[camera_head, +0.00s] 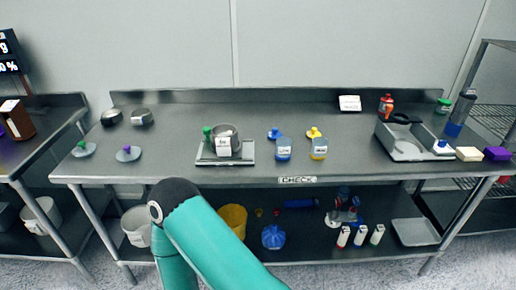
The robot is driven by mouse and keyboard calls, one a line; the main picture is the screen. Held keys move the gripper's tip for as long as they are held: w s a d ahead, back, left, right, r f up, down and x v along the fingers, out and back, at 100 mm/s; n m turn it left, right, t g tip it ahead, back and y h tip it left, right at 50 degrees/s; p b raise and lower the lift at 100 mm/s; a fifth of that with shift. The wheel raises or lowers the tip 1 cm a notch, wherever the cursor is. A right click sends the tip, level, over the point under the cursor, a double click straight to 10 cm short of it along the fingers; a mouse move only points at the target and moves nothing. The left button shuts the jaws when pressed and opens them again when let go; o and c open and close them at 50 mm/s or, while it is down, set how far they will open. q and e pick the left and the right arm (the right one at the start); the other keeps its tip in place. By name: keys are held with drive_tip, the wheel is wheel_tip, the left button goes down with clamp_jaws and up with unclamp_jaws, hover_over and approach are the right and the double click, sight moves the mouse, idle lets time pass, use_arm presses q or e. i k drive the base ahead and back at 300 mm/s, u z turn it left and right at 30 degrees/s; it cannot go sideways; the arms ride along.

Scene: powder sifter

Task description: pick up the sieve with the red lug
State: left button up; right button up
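Two small round metal pans that look like sieves sit at the back left of the steel bench, one dark (111,116) and one lighter grey (141,116). A third round metal vessel (222,136) with a white label stands on a flat plate (246,154) near the bench's middle, a green knob beside it. I cannot make out a red lug on any of them at this size. A teal arm link of mine rises at the bottom centre, in front of the bench. Neither of my grippers is in view.
Lids with green (83,149) and purple (127,153) knobs lie at the left. Blue (283,147) and yellow (318,147) labelled jars stand right of centre. A grey tray (402,148) and small blocks crowd the right end.

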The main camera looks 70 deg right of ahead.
sight(224, 135)
drive_tip(key=z, duration=0.05)
drive_tip(key=k, duration=0.55)
drive_tip(key=z, duration=1.05)
drive_tip(key=i, duration=1)
drive_tip(key=z, duration=0.1)
